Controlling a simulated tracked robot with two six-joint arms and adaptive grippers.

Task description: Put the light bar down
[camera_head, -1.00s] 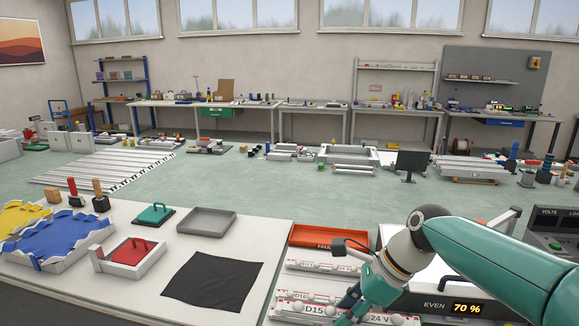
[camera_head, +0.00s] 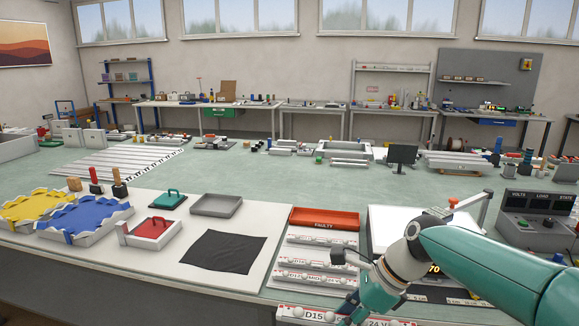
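The light bar (camera_head: 305,314), white and marked D15 and 24 V, is at the bottom edge of the view, partly cut off. My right gripper (camera_head: 348,310) reaches down to the middle of the bar. Its fingertips are partly hidden, but it appears shut on the bar, which keeps its place under the gripper. The bar is in front of the table's near edge. My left gripper is not in view.
More white light bars (camera_head: 308,277) lie in rows on the table below the red FAULTY tray (camera_head: 323,219). A black cloth (camera_head: 222,258) lies to the left.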

